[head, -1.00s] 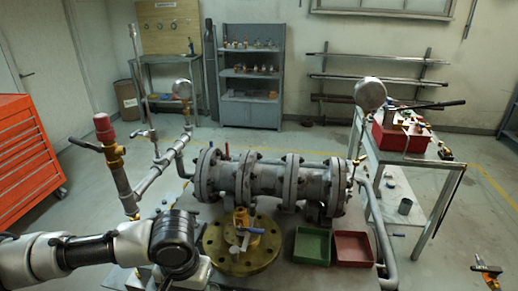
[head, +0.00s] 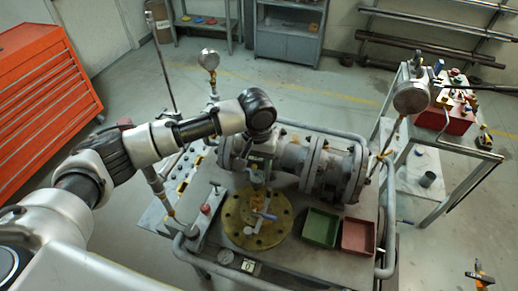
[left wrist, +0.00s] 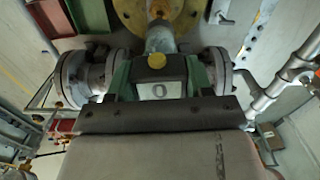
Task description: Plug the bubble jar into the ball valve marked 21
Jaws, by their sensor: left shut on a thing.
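My left gripper (head: 258,181) points down over the gate valve, just behind the brass flange (head: 234,226). I cannot tell whether this is the bubble jar. My right gripper is not in view.
The grey gate valve (head: 327,170) lies across the table. A green tray (head: 321,227) and a red tray (head: 359,237) stand right of the flange. A round gauge (head: 411,97) rises at right. A red box (head: 446,117) sits on the side cart. A red tool cabinet (head: 38,78) stands left.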

